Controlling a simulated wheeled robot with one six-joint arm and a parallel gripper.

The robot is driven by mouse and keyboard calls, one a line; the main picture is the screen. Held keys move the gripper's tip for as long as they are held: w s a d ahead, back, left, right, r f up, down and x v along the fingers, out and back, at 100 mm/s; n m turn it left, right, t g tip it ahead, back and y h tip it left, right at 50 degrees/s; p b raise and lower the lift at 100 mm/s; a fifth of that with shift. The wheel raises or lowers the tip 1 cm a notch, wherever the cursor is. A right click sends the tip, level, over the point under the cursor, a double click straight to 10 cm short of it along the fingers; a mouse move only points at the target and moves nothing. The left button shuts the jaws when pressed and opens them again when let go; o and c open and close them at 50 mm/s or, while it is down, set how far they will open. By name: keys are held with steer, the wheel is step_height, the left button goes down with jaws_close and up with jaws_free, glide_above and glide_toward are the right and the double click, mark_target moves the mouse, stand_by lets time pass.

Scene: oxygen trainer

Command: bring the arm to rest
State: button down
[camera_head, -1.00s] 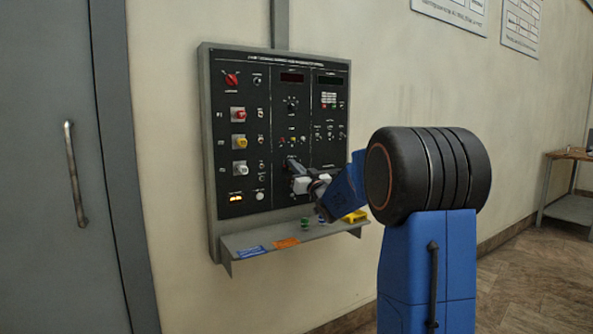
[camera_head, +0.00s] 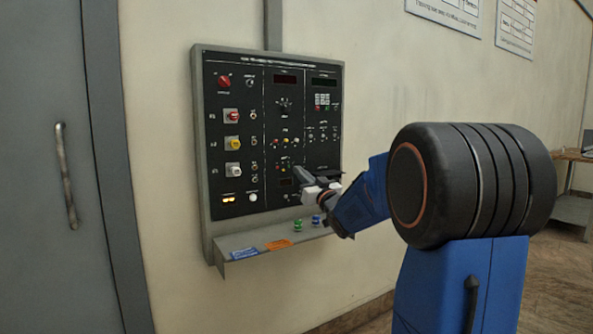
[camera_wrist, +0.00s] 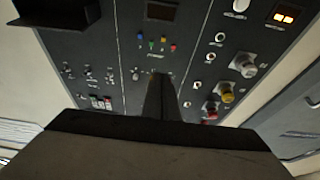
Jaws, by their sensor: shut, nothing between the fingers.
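My gripper (camera_head: 301,176) is in front of the lower middle of a black control panel (camera_head: 232,108) on the wall. Its fingers are together with nothing between them. In the wrist view the shut fingers (camera_wrist: 158,88) point at the panel's middle column, near small coloured buttons; I cannot tell whether they touch it. My blue arm reaches in from the right and hides part of the panel's lower right and the shelf's right end.
A grey shelf (camera_head: 231,268) under the panel holds a blue tag (camera_head: 244,253), an orange tag (camera_head: 278,244) and small green (camera_head: 299,226) and blue (camera_head: 316,220) pieces. A grey door (camera_head: 40,120) is at left. A table (camera_head: 573,156) stands far right.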

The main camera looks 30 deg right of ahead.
steer(key=shift+s, duration=0.1)
stand_by(0.5)
steer(key=s+a+f+g, duration=0.5)
steer(key=s+f, duration=0.4)
steer(key=s, duration=0.5)
steer(key=s+a+f+g, duration=0.6)
steer(key=s+a+f, duration=0.2)
steer(key=s, duration=0.7)
steer(key=s+a+f+g, duration=0.6)
steer(key=s+f, duration=0.5)
steer(key=s, duration=0.4)
steer(key=shift+s+a+f+h, duration=0.3)
steer(key=shift+a+h, duration=0.1)
steer(key=shift+a, duration=0.2)
steer(key=shift+w+r, duration=0.1)
steer(key=shift+w, duration=0.05)
